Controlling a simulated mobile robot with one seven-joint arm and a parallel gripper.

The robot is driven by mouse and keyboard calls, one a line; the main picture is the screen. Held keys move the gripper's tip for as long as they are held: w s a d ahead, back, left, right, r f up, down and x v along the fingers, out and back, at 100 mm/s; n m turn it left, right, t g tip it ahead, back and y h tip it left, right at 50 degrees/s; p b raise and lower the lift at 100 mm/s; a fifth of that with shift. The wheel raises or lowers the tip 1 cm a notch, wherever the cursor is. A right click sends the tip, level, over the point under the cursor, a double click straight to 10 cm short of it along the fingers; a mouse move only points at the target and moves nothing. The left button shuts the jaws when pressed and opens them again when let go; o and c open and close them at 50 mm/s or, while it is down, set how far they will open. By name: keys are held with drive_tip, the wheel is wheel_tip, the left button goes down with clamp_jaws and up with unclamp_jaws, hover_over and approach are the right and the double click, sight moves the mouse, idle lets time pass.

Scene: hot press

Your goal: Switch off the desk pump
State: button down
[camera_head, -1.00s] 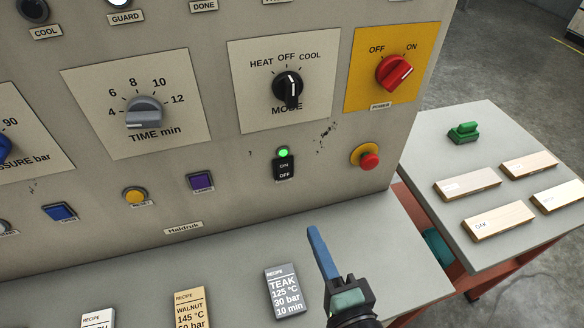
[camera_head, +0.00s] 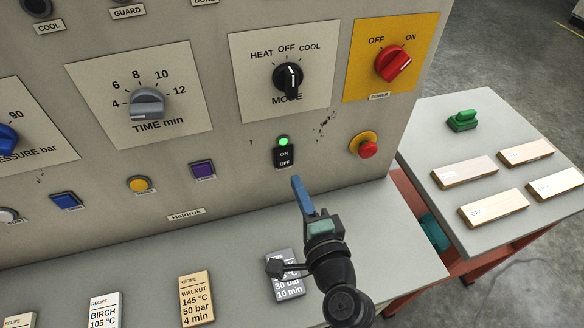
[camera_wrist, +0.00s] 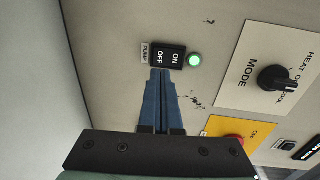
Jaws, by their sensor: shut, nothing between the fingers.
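The desk pump switch (camera_head: 284,157) is a small black rocker marked ON and OFF on the grey panel, with a lit green lamp (camera_head: 283,141) above it. In the wrist view the switch (camera_wrist: 168,57) has a PUMP label (camera_wrist: 145,54) by its OFF end, and the green lamp (camera_wrist: 194,60) glows beyond its ON end. My gripper (camera_head: 297,181) has blue fingers, closed together and empty. Its tips are just below the switch's OFF end. In the wrist view the gripper tips (camera_wrist: 160,72) appear close to the switch; I cannot tell if they touch.
A red emergency button (camera_head: 367,150) is to the right of the switch and a purple button (camera_head: 203,170) to the left. The mode knob (camera_head: 288,78) is above. Recipe cards, including WALNUT (camera_head: 197,300), stand on the ledge below, one partly behind my gripper.

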sight(287, 162)
drive_tip(key=shift+x, duration=2.35)
drive_tip(key=shift+f, duration=0.1)
drive_tip(key=b, duration=0.2)
drive_tip(key=shift+w+f+t+b, duration=0.15)
drive_tip(key=shift+f+t+b, duration=0.1)
drive_tip(key=shift+t+b, duration=0.05)
drive_tip(key=shift+a+t+b, duration=0.1)
drive_tip(key=shift+t+b, duration=0.2)
drive_tip(key=shift+b, duration=0.9)
drive_tip(key=shift+w+r+p, duration=0.1)
drive_tip(key=shift+r+p, duration=0.2)
drive_tip(key=shift+r, duration=0.15)
